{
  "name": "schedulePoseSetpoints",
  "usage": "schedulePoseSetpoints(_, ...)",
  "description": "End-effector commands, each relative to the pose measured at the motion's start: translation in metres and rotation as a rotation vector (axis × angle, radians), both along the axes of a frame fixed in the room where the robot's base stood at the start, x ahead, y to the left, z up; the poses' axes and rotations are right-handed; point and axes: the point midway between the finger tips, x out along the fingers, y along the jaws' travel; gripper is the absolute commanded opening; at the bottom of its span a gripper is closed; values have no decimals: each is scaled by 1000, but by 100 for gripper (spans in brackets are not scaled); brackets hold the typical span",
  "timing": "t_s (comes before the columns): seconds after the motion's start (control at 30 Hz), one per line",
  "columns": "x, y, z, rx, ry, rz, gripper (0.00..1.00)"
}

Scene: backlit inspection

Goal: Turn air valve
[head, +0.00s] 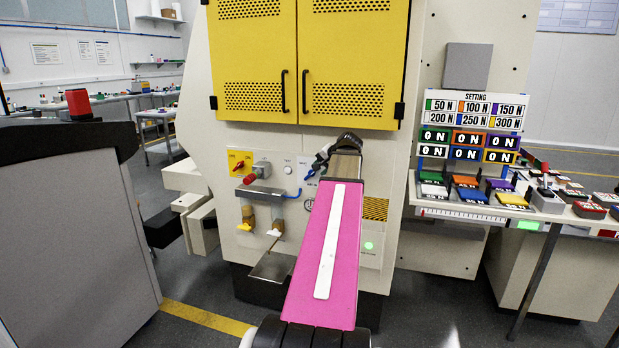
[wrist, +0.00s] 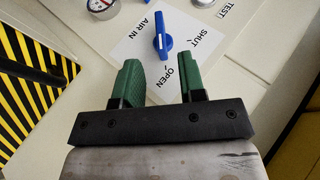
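The air valve is a blue handle (wrist: 162,43) on a white label plate (wrist: 135,45) marked AIR IN, SHUT and OPEN, in the wrist view. The handle's narrow part points toward the top of the picture, between the AIR IN and SHUT words. My gripper (wrist: 160,78) has two green fingers, spread apart with nothing between them. The handle lies just beyond the fingertips, roughly in line with the gap, and looks untouched. In the head view my gripper (head: 325,155) is at the machine's front panel, and my arm hides part of that area.
A gauge (wrist: 102,8) and a TEST button (wrist: 204,2) sit near the valve. Yellow-black stripes (wrist: 30,85) run along the left. Yellow cabinet doors (head: 300,60) are above my arm.

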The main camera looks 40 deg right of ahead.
Motion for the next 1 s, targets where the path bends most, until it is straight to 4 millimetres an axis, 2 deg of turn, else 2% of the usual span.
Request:
schedulePoseSetpoints(0.2, 32, 3, -27, 0, 2, 2, 37)
schedulePoseSetpoints(0.4, 54, 7, -46, 0, 2, 2, 37)
schedulePoseSetpoints(0.6, 64, 8, -55, -2, 1, 1, 37)
schedulePoseSetpoints(0.9, 65, 9, -57, -2, 1, 1, 37)
schedulePoseSetpoints(0.93, 65, 9, -57, -2, 1, 1, 34)
schedulePoseSetpoints(1.0, 65, 9, -57, -1, 1, 0, 11)
